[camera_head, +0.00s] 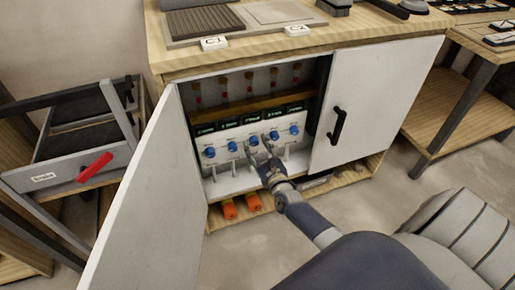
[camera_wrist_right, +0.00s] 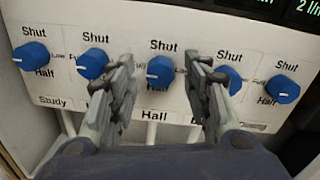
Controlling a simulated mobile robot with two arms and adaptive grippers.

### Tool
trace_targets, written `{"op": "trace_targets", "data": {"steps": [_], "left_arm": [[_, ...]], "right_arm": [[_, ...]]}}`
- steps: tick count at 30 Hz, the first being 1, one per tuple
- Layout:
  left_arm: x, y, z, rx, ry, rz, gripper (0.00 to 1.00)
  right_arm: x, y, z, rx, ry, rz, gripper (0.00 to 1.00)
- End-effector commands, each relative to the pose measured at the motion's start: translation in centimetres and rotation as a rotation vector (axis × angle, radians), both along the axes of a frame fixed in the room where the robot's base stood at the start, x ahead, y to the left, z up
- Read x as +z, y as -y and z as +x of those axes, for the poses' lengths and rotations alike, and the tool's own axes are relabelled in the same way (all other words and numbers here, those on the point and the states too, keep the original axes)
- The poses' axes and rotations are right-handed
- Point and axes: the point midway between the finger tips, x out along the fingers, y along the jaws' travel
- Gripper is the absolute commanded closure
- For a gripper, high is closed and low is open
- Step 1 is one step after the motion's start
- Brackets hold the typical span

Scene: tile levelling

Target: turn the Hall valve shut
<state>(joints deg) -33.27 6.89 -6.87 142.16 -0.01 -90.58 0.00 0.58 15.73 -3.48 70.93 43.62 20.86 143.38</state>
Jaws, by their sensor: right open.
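The Hall valve (camera_wrist_right: 160,72) is the middle blue knob in a row on a white panel, with "Shut" printed above it and "Hall" below. In the head view it is the middle knob (camera_head: 253,140) inside the open cabinet. My right gripper (camera_head: 262,152) is in front of the panel. In the right wrist view its two fingers (camera_wrist_right: 160,66) are apart, one to each side of the Hall knob, with gaps between; I cannot tell how deep they reach. The knob's exact pointer direction is unclear. My left gripper is out of view.
Other blue knobs (camera_wrist_right: 93,63) flank the Hall valve closely. The left cabinet door (camera_head: 145,195) stands open; the right door (camera_head: 365,100) is closed. Small displays (camera_head: 252,117) sit above the knobs. Orange handles (camera_head: 230,210) stick out below. A grey drawer unit (camera_head: 75,150) stands left.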

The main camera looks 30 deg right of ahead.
Motion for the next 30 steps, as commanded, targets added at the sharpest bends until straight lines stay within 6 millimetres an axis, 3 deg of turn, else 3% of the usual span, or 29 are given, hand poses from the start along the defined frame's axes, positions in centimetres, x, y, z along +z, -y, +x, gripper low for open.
{"op": "trace_targets", "data": {"steps": [8,14,30], "left_arm": [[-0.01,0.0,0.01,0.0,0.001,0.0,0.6],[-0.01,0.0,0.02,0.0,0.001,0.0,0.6],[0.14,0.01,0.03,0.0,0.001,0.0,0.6]], "right_arm": [[-0.05,0.03,0.1,0.001,-0.001,-0.001,0.55],[-0.04,0.03,0.08,0.001,-0.001,-0.001,0.99],[0.01,-0.02,0.1,0.0,-0.027,-0.109,0.99]]}}
